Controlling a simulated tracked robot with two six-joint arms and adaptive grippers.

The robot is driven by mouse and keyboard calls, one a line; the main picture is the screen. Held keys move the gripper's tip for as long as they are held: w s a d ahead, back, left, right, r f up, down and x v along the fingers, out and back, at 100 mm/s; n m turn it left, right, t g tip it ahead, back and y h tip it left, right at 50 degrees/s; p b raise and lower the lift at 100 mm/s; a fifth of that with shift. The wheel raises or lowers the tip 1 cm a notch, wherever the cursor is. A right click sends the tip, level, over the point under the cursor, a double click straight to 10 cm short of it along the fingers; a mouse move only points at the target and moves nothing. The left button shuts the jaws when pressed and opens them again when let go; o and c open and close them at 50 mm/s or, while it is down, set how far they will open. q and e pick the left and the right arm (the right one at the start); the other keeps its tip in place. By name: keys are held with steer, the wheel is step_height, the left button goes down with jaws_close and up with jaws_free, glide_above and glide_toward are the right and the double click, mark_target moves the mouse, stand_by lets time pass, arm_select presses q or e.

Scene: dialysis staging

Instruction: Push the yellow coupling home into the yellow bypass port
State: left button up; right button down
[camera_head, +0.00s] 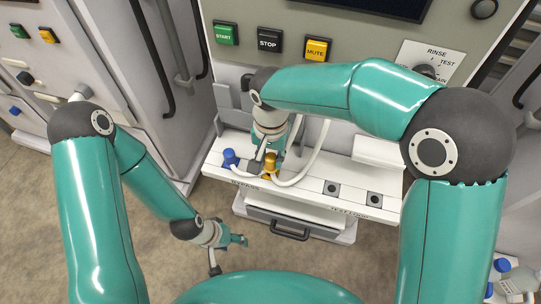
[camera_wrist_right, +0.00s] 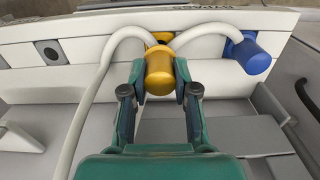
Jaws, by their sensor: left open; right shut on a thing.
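The yellow coupling (camera_head: 270,164) is at the front ledge, above the BYPASS lettering. My right gripper (camera_head: 266,158) comes down on it from behind. In the right wrist view the coupling (camera_wrist_right: 160,75) sits between the two fingertips of my right gripper (camera_wrist_right: 161,82), which is shut on it. I cannot tell how deep the coupling sits. My left gripper (camera_head: 236,240) is open and empty, low over the floor, away from the ledge.
A blue coupling (camera_head: 230,159) stands left of the yellow one. A white hose (camera_head: 318,150) loops from the yellow coupling. Two dark ports (camera_head: 331,188) (camera_head: 374,199) on the ledge's right are empty. A drawer with a handle (camera_head: 290,230) lies below. START, STOP and MUTE buttons (camera_head: 268,40) are above.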

mark_target(271, 165)
steer(key=shift+f+b, duration=1.3)
steer(key=shift+f, duration=0.25)
stand_by(0.4)
steer(key=c, duration=0.8)
jaws_free()
step_height(271, 165, up, 12)
steer(key=shift+f, duration=0.1)
